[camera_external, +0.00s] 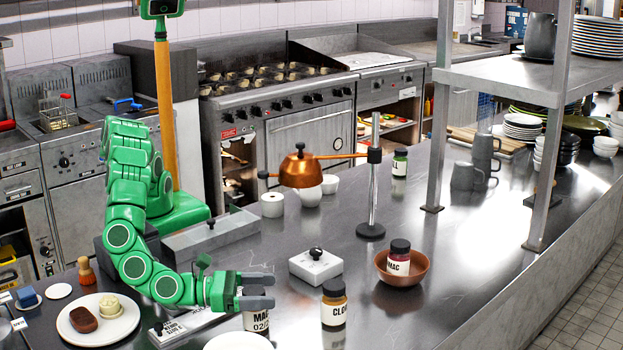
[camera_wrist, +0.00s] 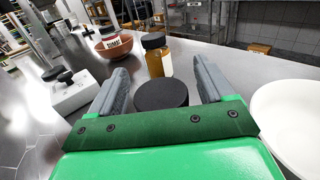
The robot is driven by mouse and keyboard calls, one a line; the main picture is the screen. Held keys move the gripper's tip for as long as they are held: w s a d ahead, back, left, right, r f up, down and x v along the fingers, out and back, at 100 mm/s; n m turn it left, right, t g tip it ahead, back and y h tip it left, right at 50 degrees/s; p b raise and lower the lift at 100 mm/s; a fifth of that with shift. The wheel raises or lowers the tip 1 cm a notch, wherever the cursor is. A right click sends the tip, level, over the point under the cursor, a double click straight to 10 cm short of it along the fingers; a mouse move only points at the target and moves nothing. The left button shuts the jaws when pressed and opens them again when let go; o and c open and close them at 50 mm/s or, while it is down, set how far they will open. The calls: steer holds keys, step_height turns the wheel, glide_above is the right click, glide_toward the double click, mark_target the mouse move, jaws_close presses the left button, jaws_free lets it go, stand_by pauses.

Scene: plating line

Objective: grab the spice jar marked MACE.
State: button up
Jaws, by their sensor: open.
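A jar with a white label (camera_external: 256,322) reading "MA…", with the rest cut off, stands on the steel counter (camera_external: 300,232). My gripper (camera_external: 258,290) covers its top in the external view. In the wrist view its round dark lid (camera_wrist: 161,93) lies between the two grey fingers of my gripper (camera_wrist: 162,88). The fingers are apart, with a gap visible on each side of the lid. Whether they reach down past the lid I cannot tell.
A jar labelled "CLO…" (camera_external: 334,309) stands just beyond. A jar labelled "…UMAC" (camera_external: 398,262) sits in a copper bowl (camera_external: 418,278). A white block with a black knob (camera_external: 316,268) and a white plate (camera_external: 238,343) are close by. A steel stand (camera_external: 374,190) rises behind.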

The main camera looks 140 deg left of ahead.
steer(key=shift+c, duration=0.5)
steer(key=c, duration=1.1)
